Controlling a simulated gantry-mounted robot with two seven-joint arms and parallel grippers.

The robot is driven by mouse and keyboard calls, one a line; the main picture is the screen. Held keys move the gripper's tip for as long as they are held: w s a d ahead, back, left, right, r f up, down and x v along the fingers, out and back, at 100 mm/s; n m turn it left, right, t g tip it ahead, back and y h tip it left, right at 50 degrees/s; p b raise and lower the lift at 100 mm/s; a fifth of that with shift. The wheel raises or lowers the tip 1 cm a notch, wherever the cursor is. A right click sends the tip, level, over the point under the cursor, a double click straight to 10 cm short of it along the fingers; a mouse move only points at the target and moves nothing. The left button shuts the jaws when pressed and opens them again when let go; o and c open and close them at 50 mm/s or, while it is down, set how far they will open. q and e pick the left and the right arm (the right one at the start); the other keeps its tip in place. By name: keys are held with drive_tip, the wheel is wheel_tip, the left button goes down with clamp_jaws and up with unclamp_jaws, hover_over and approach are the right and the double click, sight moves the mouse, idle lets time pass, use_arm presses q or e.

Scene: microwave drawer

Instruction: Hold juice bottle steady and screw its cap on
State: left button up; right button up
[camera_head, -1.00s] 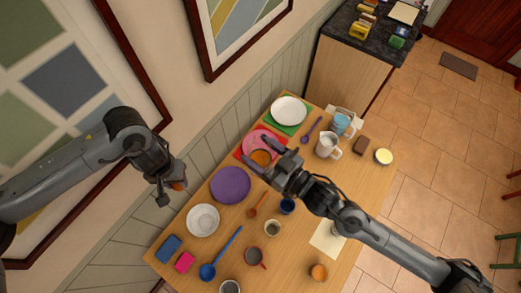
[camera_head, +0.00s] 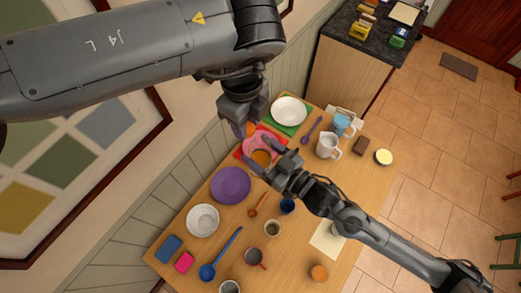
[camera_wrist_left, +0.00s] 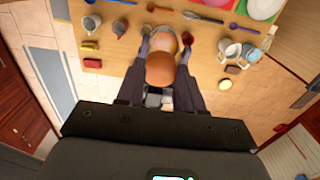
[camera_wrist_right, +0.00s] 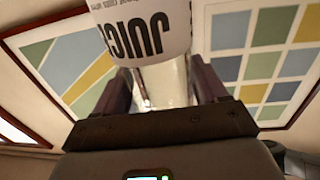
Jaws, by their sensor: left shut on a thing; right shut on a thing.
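My left gripper (camera_head: 246,130) is shut on an orange cap (camera_wrist_left: 163,70), which shows between its fingers in the left wrist view. The cap also shows as a small orange patch in the head view (camera_head: 251,128). My right gripper (camera_head: 258,155) is shut on the juice bottle (camera_wrist_right: 150,32). In the right wrist view its white label with black letters shows above the fingers. In the head view the bottle's round orange top (camera_head: 262,158) shows between the right fingers. The cap appears just above the bottle in the head view, apart from it; the height gap is unclear.
Below the grippers is a wooden table (camera_head: 300,245) with a purple plate (camera_head: 230,184), a white bowl (camera_head: 202,220), a white plate (camera_head: 289,111), a white pitcher (camera_head: 327,146), several cups and spoons. A framed picture hangs on the wall beside it.

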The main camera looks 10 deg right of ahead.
sight(260, 138)
use_arm(q)
drive_tip(key=d+r+m, duration=0.1)
drive_tip(key=m, duration=0.1)
drive_tip(key=s+d+r+m, duration=0.1)
drive_tip(key=d+r+m, duration=0.1)
drive_tip(key=r+m, duration=0.1)
drive_tip(key=shift+s+r+m, duration=0.1)
drive_tip(key=shift+s+m, duration=0.1)
drive_tip(key=shift+m, duration=0.1)
drive_tip(key=shift+f, duration=2.05)
drive_tip(key=shift+w+a, duration=0.1)
drive_tip(key=shift+w, duration=0.05)
drive_tip(key=shift+f, duration=0.8)
drive_tip(key=shift+f, duration=0.55)
